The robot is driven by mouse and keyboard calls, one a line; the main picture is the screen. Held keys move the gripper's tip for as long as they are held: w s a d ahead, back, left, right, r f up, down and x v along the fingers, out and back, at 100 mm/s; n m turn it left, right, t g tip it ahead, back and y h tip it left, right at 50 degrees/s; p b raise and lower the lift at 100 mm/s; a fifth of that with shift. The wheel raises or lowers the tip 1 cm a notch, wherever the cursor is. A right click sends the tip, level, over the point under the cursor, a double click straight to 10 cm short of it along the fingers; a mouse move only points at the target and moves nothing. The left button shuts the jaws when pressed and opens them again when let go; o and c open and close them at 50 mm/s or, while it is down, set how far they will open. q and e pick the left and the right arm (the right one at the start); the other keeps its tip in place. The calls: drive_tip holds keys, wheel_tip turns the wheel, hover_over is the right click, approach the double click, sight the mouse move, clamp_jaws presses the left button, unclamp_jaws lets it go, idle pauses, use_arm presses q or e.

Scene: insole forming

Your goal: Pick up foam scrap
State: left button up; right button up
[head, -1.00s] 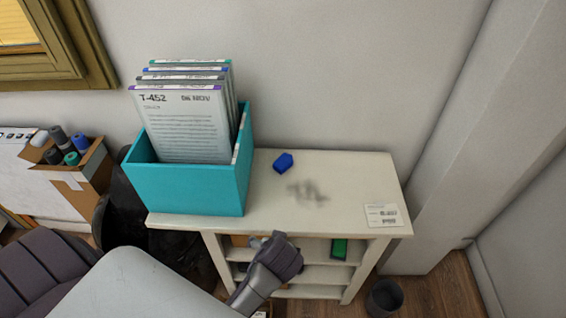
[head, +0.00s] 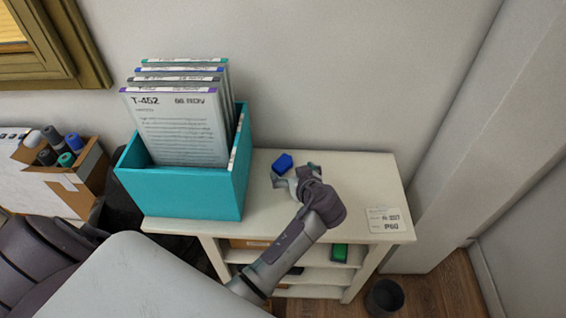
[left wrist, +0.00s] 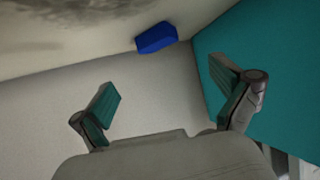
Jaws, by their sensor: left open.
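The foam scrap is a small blue block (head: 283,162) lying on the white shelf top, just right of the teal box. My left gripper (head: 282,178) is over the shelf top, just in front of the block and apart from it. In the left wrist view the block (left wrist: 156,37) shows beyond the open fingers (left wrist: 172,98), above the gap between them. The gripper is empty. My right gripper does not show.
The teal box (head: 190,192) with several upright document folders (head: 180,125) stands left of the block. A label card (head: 385,220) lies at the shelf's front right corner. The wall is behind. A dark bin (head: 385,297) stands on the floor at right.

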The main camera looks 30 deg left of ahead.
sight(283, 164)
use_arm(q)
drive_tip(key=x, duration=0.4)
drive_tip(key=shift+w+a+f, duration=0.15)
drive_tip(key=shift+a+f, duration=0.05)
drive_tip(key=x, duration=0.2)
drive_tip(key=p+x, duration=0.1)
drive_tip(key=x, duration=0.1)
drive_tip(key=shift+f, duration=0.35)
drive_tip(key=shift+d, duration=0.1)
drive_tip(key=shift+c, duration=0.3)
drive_tip(key=c, duration=0.8)
